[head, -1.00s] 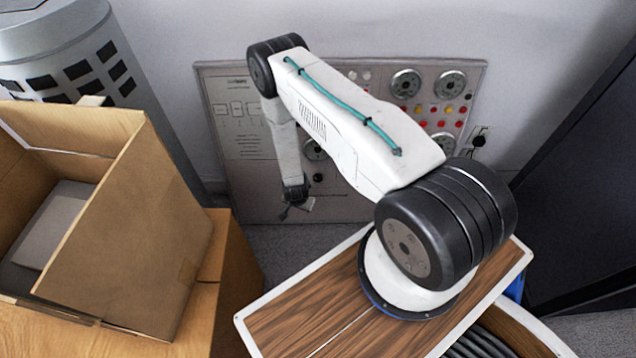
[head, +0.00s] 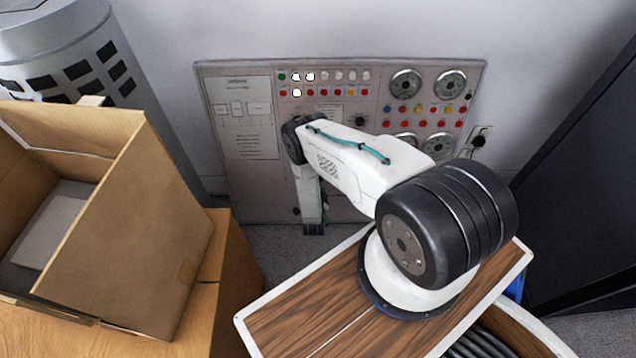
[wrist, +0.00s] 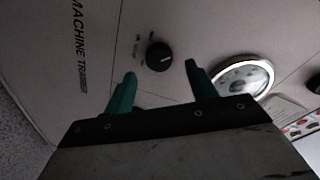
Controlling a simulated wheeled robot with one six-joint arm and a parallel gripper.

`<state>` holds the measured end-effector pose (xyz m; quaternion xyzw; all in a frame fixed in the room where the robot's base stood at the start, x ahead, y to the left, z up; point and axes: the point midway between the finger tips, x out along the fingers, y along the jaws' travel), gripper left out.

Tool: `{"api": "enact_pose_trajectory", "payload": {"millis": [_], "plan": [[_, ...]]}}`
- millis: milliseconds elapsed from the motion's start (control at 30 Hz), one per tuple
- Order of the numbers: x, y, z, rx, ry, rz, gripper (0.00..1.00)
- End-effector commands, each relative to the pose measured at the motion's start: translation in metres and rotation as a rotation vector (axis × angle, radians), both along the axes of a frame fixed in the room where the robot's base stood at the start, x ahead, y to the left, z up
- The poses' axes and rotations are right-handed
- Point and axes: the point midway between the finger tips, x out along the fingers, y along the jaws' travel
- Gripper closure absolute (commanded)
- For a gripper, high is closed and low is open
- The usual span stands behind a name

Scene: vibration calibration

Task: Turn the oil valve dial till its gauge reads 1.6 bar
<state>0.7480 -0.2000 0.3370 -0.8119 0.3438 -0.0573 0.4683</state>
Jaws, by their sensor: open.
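A black round dial (wrist: 159,56) with a pale pointer line shows on the panel in the wrist view. My gripper (wrist: 160,75) is open, its two teal fingers either side of the dial's lower edge in the picture. Whether they reach around it or stop short in depth, I cannot tell. A round gauge (wrist: 243,77) with a bright rim is right of the dial, partly behind the right finger; its reading is too small and dark to tell. In the head view the grey control panel (head: 240,190) stands against the wall, and my arm hides its lower middle.
Several round gauges (head: 405,83) and coloured buttons fill the panel's upper right. An open cardboard box (head: 125,235) stands at left. A dark cabinet (head: 580,200) is at right. A socket (head: 479,139) is beside the panel.

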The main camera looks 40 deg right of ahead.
Motion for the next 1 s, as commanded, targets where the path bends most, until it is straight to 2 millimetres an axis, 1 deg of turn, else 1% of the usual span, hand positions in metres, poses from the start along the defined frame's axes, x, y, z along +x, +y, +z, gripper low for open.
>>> {"api": "enact_pose_trajectory", "payload": {"millis": [33, 200, 333, 533, 567, 600, 667, 700, 733, 1000], "plan": [[0.005, -0.006, -0.002, -0.001, -0.001, -0.002, 0.44], [0.019, -0.016, -0.006, -0.001, 0.001, -0.001, 0.44], [0.023, -0.019, -0.008, -0.001, 0.003, 0.002, 0.44], [0.024, -0.019, -0.008, -0.001, 0.003, 0.002, 0.44], [0.024, -0.019, -0.008, -0.001, 0.003, 0.002, 0.46], [0.024, -0.019, -0.008, -0.001, 0.003, 0.002, 0.57], [0.024, -0.019, -0.008, -0.001, 0.003, 0.002, 0.74], [0.024, -0.019, -0.008, -0.001, 0.003, 0.002, 0.85], [0.024, -0.019, -0.008, -0.001, 0.003, 0.002, 0.88], [0.023, -0.019, -0.008, 0.013, -0.006, -0.002, 0.88]]}}
